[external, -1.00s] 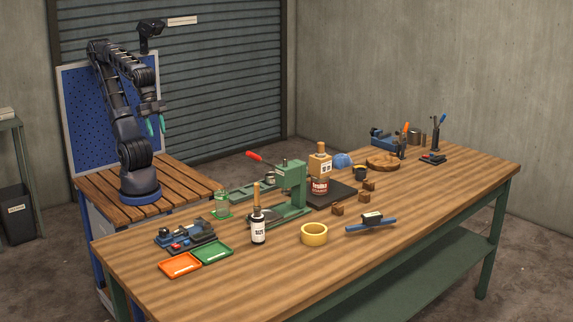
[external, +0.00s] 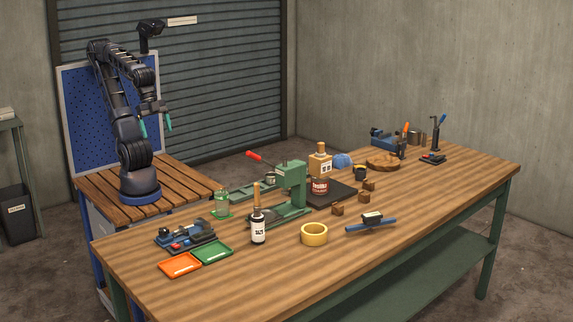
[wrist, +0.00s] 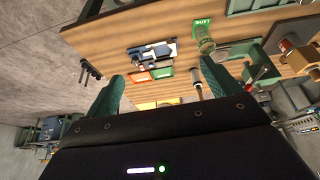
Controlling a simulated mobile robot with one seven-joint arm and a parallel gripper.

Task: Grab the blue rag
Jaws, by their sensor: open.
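My gripper (external: 156,126) hangs above the slatted stand at the left, well away from the rag and high above the bench. Its two green fingers are spread apart with nothing between them. In the wrist view my open gripper (wrist: 163,74) faces the bench.
Orange (external: 180,265) and green trays sit at the front left.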

